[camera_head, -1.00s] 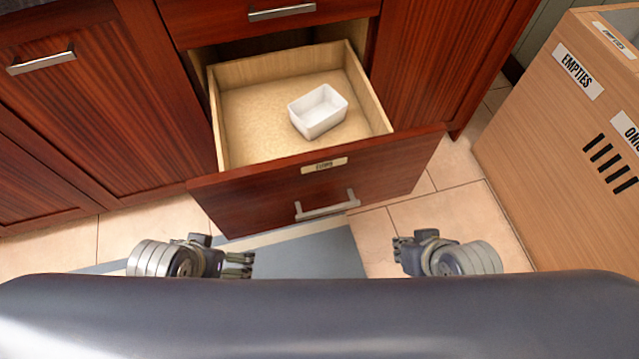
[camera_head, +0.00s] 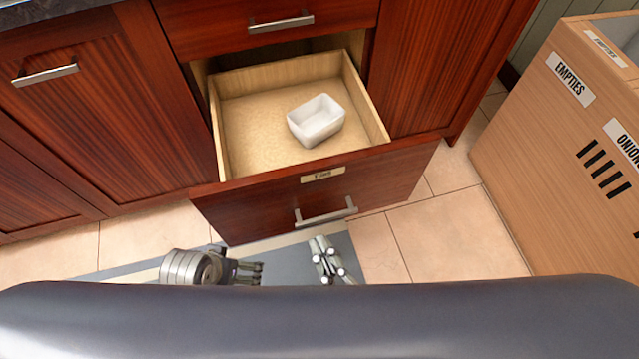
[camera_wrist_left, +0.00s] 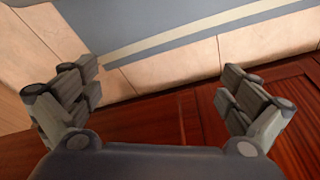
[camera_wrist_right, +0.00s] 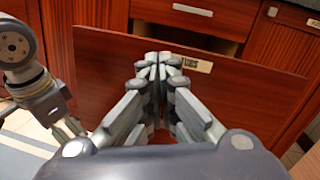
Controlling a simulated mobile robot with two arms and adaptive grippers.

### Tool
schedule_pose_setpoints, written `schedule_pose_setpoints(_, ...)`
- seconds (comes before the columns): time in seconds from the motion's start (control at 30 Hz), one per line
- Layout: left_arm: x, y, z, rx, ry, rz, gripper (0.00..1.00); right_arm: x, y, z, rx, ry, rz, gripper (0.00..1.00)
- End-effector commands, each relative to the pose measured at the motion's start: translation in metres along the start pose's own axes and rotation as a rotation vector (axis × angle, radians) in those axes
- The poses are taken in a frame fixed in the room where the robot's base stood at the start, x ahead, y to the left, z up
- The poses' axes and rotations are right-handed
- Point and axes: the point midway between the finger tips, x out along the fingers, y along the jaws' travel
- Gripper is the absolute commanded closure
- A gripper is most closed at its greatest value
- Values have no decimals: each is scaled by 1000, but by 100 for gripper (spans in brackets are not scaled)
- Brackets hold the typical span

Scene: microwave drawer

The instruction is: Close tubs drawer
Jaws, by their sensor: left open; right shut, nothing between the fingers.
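The tubs drawer (camera_head: 390,178) is pulled out from the red-brown cabinet. Its front has a label plate (camera_head: 322,175) and a silver bar handle (camera_head: 325,211). A white tub (camera_head: 315,121) sits inside the drawer. My right gripper (camera_head: 320,243) is shut and empty, just in front of the drawer front below the handle; in the right wrist view its closed fingers (camera_wrist_right: 158,62) point at the drawer front and hide part of it. I cannot tell whether they touch it. My left gripper (camera_head: 258,272) is open and empty, low in front of the drawer's left part; its spread fingers show in the left wrist view (camera_wrist_left: 158,90).
A closed upper drawer (camera_head: 265,25) is above the open one. A cabinet door (camera_head: 85,105) is at the left. A wooden bin unit (camera_head: 545,135) labelled EMPTIES and ONIONS stands at the right. Tiled floor (camera_head: 450,235) between is clear; a grey-blue mat (camera_head: 375,265) lies below.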

Motion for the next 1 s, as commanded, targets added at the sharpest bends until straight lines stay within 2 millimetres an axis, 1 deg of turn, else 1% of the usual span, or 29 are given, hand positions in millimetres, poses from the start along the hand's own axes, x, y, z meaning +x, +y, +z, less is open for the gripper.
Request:
schedule_pose_setpoints(0.03,2,0,0,1,-3,0,0,-8,-4,-4,77,21,-35,100)
schedule_pose_setpoints(0.1,5,0,-1,1,-2,0,0,-16,-10,-9,163,43,-83,100)
schedule_pose_setpoints(0.2,8,0,-3,2,3,-1,0,-23,-16,-14,232,60,-124,100)
schedule_pose_setpoints(0.27,9,-1,-3,2,2,-1,0,-23,-17,-16,249,64,-135,100)
schedule_pose_setpoints(0.37,9,-1,-3,2,1,-2,0,-16,-19,-16,255,64,-141,100)
schedule_pose_setpoints(0.47,10,-1,-2,2,2,-1,0,-1,-22,-16,254,61,-143,100)
schedule_pose_setpoints(0.57,24,-1,6,4,-17,-2,0,20,-25,-17,253,59,-143,100)
schedule_pose_setpoints(0.8,47,0,15,6,-30,1,0,71,-31,-20,251,60,-141,100)
schedule_pose_setpoints(0.9,57,1,19,6,-35,2,0,88,-33,-22,251,60,-140,100)
schedule_pose_setpoints(1.0,64,1,23,7,-38,2,0,101,-34,-23,251,61,-139,100)
